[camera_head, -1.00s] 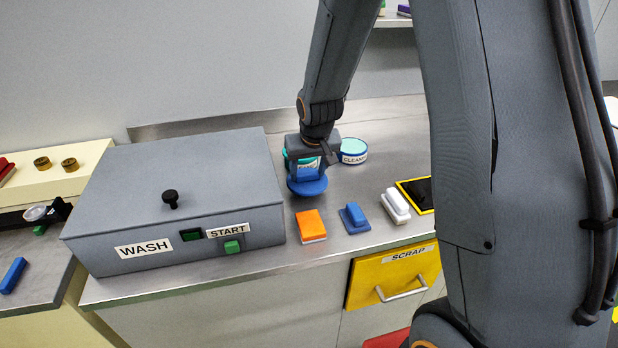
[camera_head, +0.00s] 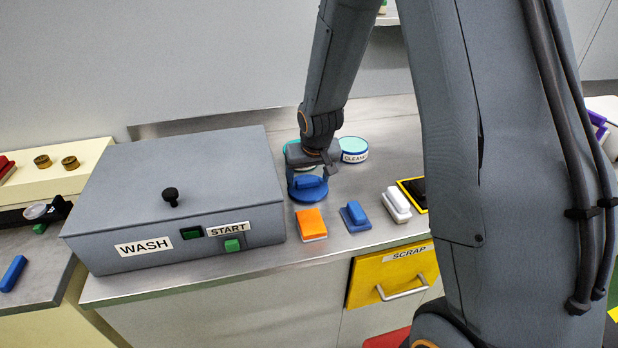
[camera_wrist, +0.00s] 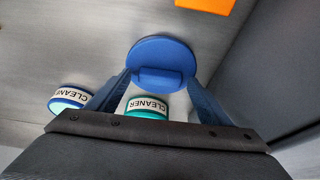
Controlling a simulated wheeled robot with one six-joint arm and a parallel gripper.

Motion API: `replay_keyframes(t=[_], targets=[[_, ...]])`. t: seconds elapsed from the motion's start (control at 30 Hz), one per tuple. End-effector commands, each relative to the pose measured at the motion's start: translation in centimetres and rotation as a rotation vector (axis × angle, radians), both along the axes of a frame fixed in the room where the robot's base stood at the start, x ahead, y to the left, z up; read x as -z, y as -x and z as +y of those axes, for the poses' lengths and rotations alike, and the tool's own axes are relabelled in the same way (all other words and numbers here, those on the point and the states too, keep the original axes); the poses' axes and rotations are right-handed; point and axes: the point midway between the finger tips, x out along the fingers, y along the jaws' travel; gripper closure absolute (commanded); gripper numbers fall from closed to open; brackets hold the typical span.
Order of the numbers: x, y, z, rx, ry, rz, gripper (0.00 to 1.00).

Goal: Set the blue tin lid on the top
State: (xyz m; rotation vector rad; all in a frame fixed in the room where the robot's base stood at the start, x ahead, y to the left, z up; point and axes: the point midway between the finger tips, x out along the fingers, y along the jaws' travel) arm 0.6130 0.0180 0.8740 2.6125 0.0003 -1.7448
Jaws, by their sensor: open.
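The blue tin lid (camera_head: 308,191) is a round disc with a bar handle on top. It lies in front of the cleaner tins on the steel counter; what is directly under it is hidden. In the wrist view the lid (camera_wrist: 160,52) appears beyond the fingertips, its handle between them with gaps on both sides. My gripper (camera_head: 310,176) is open just above the lid. One cleaner tin (camera_head: 354,150) with a blue band stands to the right behind it. A teal-banded cleaner tin (camera_wrist: 148,106) is mostly hidden by my gripper in the head view.
The grey WASH box (camera_head: 175,200) stands close to the left. An orange block (camera_head: 311,224), a blue block (camera_head: 355,216) and a white block (camera_head: 397,205) line the counter's front. A yellow-edged black tray (camera_head: 418,193) lies to the right, above the SCRAP drawer (camera_head: 392,276).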

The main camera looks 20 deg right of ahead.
Motion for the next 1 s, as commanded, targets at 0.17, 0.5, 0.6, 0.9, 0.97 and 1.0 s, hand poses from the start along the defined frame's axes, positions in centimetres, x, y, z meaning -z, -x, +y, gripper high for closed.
replay_keyframes(t=[0.17,0.5,0.6,0.9,0.97,1.0], targets=[[-1.2,0.2,0.0,0.001,0.000,-0.004,0.27],[-6.3,2.3,0.0,0.000,0.000,-0.005,0.27],[-7.8,3.0,0.0,0.000,0.000,-0.005,0.27],[-10.8,4.3,0.0,0.000,0.000,-0.001,0.27],[-11.1,4.5,0.0,0.000,0.000,-0.001,0.27],[-11.1,4.9,-0.1,0.000,0.000,0.006,0.27]])
